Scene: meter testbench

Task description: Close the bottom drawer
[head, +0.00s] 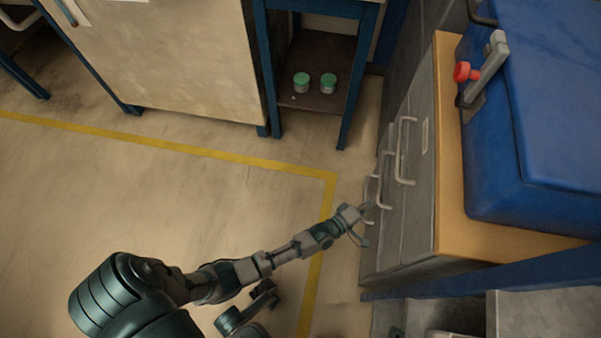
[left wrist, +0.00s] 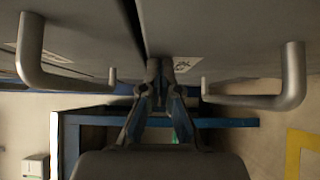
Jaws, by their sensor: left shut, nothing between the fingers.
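The grey drawer cabinet (head: 410,215) stands at the right of the head view, with bar handles down its front. The lowest visible handle (head: 370,192) belongs to the bottom drawer; how far that drawer stands out is hard to tell. My left gripper (head: 364,211) is beside this handle, close to the drawer fronts. In the left wrist view my left gripper (left wrist: 161,72) is shut and empty, its tips at the grey fronts between a left handle (left wrist: 58,80) and a right handle (left wrist: 275,98). Contact cannot be told. My right gripper is not in view.
A blue case (head: 545,130) sits on the cabinet's wooden top (head: 450,170). A blue-framed shelf (head: 315,60) with two green-lidded jars (head: 301,82) and a pale cabinet (head: 170,60) stand at the back. The floor left of the drawers is clear, with yellow line marking (head: 180,147).

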